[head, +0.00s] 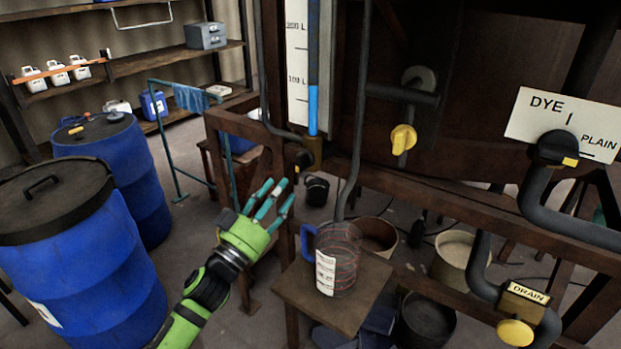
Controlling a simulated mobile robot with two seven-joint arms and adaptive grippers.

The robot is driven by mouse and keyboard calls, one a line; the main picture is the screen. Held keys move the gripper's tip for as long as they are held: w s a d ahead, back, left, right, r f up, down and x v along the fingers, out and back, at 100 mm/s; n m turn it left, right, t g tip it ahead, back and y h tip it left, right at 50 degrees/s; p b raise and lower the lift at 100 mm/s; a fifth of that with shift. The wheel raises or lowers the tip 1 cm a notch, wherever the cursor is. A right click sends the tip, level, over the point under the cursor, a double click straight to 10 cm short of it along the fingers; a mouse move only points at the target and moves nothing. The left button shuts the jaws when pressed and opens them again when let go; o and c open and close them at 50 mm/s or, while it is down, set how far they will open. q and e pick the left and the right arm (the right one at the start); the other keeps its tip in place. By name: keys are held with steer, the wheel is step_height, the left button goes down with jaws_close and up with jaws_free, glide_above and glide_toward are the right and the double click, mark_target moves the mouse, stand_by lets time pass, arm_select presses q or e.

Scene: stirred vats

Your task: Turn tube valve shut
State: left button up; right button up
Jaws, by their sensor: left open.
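A clear level tube with blue liquid (313,110) stands beside a white scale (297,70) marked in litres. At its foot is a brass fitting (314,152) with a small black knob (303,159), which looks like the tube valve; its setting is too small to tell. A yellow valve handle (403,139) sits to its right on the vat front, pointing roughly downward. My left gripper (275,198) is open and empty, below and left of the black knob and apart from it. My right gripper is not in view.
A clear jug (338,258) with a blue handle stands on a small wooden stool (308,303), close right of my gripper. Blue drums (85,265) stand left. The dye/plain valve (558,148) and yellow drain handle (515,332) are at right. A wooden beam (460,200) crosses the front.

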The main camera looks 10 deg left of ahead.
mark_target(299, 165)
arm_select(q)
steer(key=p+x, duration=0.2)
steer(key=x, duration=0.4)
steer(key=shift+r, duration=0.15)
steer(key=shift+w+d+r, duration=0.1)
steer(key=shift+w+d, duration=0.1)
steer(key=shift+w, duration=0.15)
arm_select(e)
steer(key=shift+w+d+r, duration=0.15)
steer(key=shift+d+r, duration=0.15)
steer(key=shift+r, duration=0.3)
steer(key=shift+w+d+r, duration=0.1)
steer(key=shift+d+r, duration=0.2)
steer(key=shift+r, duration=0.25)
arm_select(q)
steer(key=shift+c, duration=0.4)
jaws_close()
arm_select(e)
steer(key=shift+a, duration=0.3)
